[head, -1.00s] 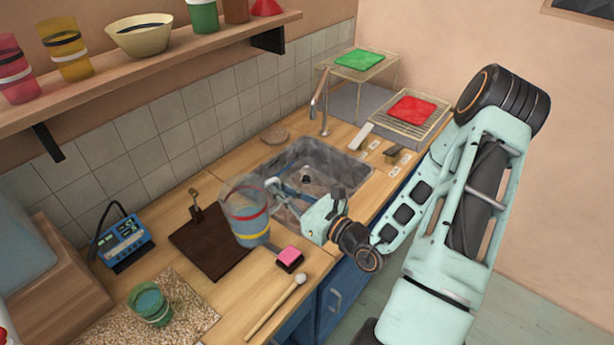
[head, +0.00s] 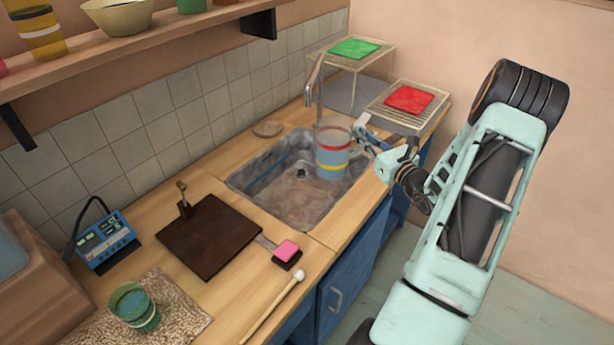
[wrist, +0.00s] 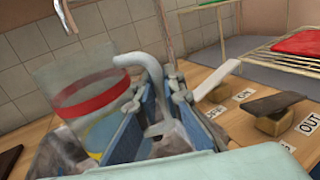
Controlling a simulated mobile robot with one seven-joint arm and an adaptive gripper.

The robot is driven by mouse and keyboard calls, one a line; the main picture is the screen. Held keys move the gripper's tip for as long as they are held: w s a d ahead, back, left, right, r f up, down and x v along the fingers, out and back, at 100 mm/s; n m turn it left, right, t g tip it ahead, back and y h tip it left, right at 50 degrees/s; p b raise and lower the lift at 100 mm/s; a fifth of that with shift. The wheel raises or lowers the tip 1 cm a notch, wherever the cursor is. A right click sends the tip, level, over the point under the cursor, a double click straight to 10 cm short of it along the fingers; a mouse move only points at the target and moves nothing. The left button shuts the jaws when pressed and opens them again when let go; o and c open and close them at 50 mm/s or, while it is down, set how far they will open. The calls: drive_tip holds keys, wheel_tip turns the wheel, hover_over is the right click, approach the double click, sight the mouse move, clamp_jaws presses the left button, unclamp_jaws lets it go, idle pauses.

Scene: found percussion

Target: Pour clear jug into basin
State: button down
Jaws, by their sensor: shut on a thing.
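The clear jug (head: 333,150), with a red band and a yellow band around bluish contents, is upright over the right part of the basin (head: 290,192). The basin is a grey stone-like sink set in the wooden counter. My gripper (head: 362,143) is shut on the jug's handle from the right. In the wrist view the pale handle (wrist: 152,75) stands between the two blue fingers (wrist: 150,120), and the jug (wrist: 88,95) is at the left, slightly tilted in that view. The jug hides part of the basin's right wall.
The tap (head: 314,85) rises behind the basin, close to the jug. Wire racks with a green cloth (head: 355,49) and a red cloth (head: 410,98) stand at the right. A dark board (head: 212,235), pink sponge (head: 287,250) and mallet (head: 275,305) lie left and in front.

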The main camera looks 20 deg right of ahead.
drive_tip(key=d+r+m+h+b, duration=0.1)
drive_tip(key=d+r+h, duration=0.1)
drive_tip(key=d, duration=0.7)
drive_tip(key=shift+d+r, duration=0.3)
drive_tip(key=shift+r, duration=0.1)
